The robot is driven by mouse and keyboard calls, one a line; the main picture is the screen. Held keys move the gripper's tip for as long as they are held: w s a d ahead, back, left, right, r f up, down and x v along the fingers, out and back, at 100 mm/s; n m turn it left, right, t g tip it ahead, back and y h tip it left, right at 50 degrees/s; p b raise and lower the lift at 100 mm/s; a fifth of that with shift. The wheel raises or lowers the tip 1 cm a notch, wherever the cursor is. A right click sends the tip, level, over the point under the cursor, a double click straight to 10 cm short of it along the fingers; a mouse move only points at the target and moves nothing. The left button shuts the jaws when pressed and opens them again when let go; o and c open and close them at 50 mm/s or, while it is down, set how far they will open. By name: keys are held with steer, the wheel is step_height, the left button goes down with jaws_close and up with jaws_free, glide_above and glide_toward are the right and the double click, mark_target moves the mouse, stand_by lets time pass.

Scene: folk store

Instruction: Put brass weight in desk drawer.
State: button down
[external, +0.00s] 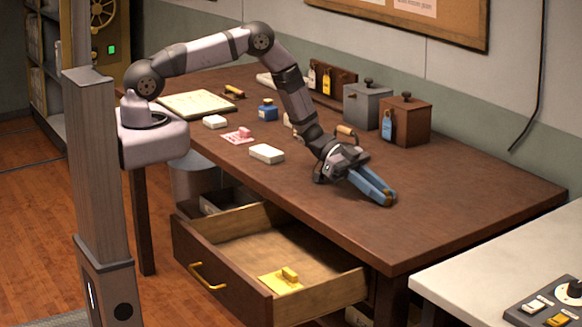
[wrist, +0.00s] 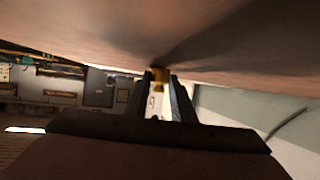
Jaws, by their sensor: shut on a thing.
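The brass weight (wrist: 159,77) is a small gold piece between the fingertips of my gripper (wrist: 160,85) in the wrist view. My gripper (external: 386,196) is shut on it, low over the right part of the desk top, and a bit of brass shows at the tips in the external view. I cannot tell whether the weight touches the desk. The desk drawer (external: 232,289) is pulled open below the desk's front edge, to the lower left of my gripper. A yellow block on a yellow pad (external: 280,284) lies in the drawer.
On the desk (external: 450,205) stand a grey box (external: 366,106), a brown box (external: 405,122) and a stamp with a wooden handle (external: 346,131). White blocks, a blue inkwell (external: 267,110) and an open book (external: 197,103) lie further left. The desk's right part is clear.

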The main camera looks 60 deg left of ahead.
mark_target(358, 195)
steer(key=c, duration=1.5)
jaws_free()
steer(key=shift+s+a+r, duration=0.1)
steer(key=shift+a+r, duration=0.05)
steer(key=shift+a, duration=0.45)
steer(key=shift+b+v, duration=1.5)
steer(key=shift+v, duration=1.6)
